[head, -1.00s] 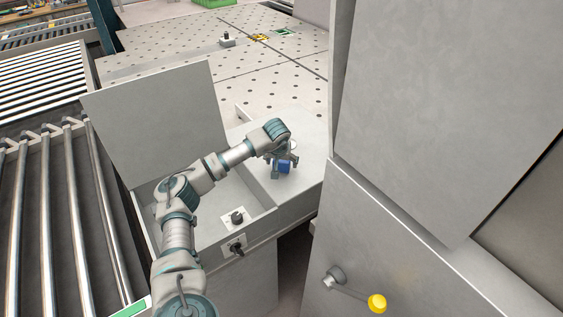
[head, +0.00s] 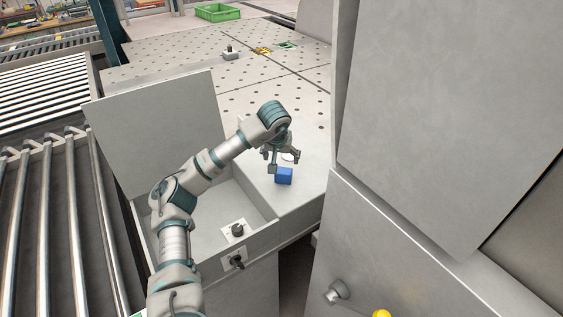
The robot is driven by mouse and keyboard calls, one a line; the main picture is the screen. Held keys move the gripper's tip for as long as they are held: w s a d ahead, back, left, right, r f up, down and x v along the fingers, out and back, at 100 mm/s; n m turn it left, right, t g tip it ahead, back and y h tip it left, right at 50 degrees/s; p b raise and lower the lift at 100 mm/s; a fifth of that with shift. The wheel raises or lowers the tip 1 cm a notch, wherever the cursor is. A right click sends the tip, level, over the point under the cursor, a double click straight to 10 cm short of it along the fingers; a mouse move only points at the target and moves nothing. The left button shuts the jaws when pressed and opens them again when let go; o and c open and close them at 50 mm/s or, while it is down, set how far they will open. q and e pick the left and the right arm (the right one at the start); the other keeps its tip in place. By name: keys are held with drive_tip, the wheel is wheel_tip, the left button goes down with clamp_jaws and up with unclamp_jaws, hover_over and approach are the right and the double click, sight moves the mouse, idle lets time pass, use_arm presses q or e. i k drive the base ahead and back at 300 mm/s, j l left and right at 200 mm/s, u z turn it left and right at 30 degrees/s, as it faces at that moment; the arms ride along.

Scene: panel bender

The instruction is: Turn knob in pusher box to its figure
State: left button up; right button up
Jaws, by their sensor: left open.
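The pusher box (head: 200,249) stands open at the middle left, its lid (head: 155,130) raised at the back. A black knob (head: 237,229) on a white plate sits inside the box near its right front corner. A second black knob (head: 237,262) is on the box's outer front face. The figures on the plates are too small to read. My left gripper (head: 284,163) is open, above the flat grey top right of the box. A blue block (head: 284,176) lies on that top just below the fingers, apparently not held. My right gripper is not in view.
A tall grey cabinet (head: 440,120) fills the right, with a grey knob and a yellow ball (head: 381,314) low on its front. A roller conveyor (head: 60,220) runs along the left. A perforated table (head: 230,75) with a green crate (head: 218,12) lies behind.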

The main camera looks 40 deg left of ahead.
sight(237, 229)
drive_tip(key=k+l, duration=0.1)
drive_tip(key=k, duration=0.4)
drive_tip(key=k+l, duration=0.1)
drive_tip(key=k, duration=0.4)
